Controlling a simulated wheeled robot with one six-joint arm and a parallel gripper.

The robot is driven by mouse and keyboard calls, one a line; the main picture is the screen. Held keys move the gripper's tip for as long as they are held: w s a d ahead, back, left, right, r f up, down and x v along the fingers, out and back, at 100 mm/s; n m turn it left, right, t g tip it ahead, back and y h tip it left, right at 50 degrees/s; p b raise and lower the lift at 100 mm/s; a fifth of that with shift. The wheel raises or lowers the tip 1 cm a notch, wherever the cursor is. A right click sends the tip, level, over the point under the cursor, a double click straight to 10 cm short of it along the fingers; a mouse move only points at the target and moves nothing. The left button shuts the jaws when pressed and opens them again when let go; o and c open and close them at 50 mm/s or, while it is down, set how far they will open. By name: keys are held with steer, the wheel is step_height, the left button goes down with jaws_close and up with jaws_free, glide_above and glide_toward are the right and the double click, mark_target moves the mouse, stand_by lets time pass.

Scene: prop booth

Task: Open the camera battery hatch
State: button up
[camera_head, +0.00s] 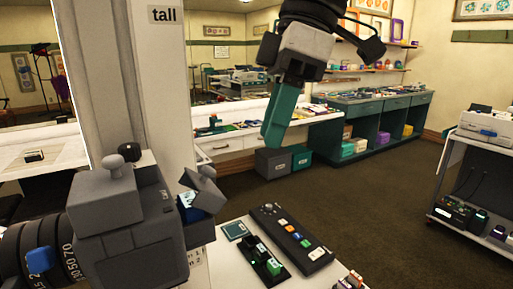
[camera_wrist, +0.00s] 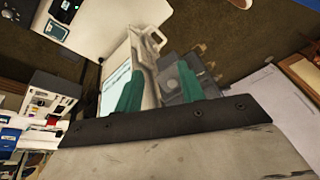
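The large grey prop camera (camera_head: 125,215) stands at the lower left in the head view, with a ribbed black lens and a blue tab on it. On its right side a grey hatch flap (camera_head: 204,187) stands tilted away from the body, with something blue (camera_head: 190,207) showing in the gap below it. My gripper (camera_head: 272,138) hangs in the air up and to the right of the flap, clear of it, with teal fingers pointing down. In the wrist view my gripper's (camera_wrist: 158,68) fingers are apart, with nothing evidently held. Grey parts beyond the fingers are hard to make out.
A white pillar (camera_head: 165,80) with a "tall" sign rises behind the camera. A dark panel with buttons (camera_head: 292,235) and a tray with green pieces (camera_head: 262,265) lie on a white surface at lower middle. A cart (camera_head: 470,180) stands right; open floor lies between.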

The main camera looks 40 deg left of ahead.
mark_target(209, 167)
steer(key=s+a+r+n, duration=0.3)
steer(key=s+r+n, duration=0.1)
steer(key=n, duration=0.1)
steer(key=shift+n+g, duration=0.3)
steer(key=x, duration=0.8)
steer(key=shift+w+a, duration=0.15)
jaws_close()
